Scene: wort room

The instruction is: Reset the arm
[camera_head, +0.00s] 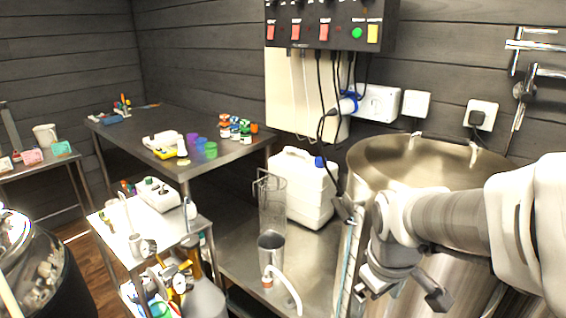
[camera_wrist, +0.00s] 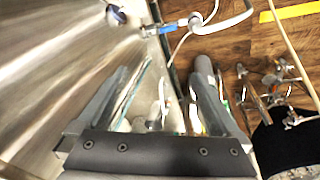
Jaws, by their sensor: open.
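My gripper (camera_head: 402,288) hangs at the lower right of the head view, in front of the large steel kettle (camera_head: 375,158). Its jaws are apart with nothing visible held between them. In the wrist view the two fingers of my gripper (camera_wrist: 166,85) point away from the camera, with the kettle's shiny wall (camera_wrist: 50,60) close on the left. My arm reaches in from the right edge of the head view and covers part of the kettle.
A white canister (camera_head: 305,190) and a clear cylinder (camera_head: 272,210) stand on the steel bench left of the kettle. A small trolley (camera_head: 125,235) with instruments is further left. A blue-handled valve and hose (camera_wrist: 185,25) show near my fingers. Wooden floor lies to the right in the wrist view.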

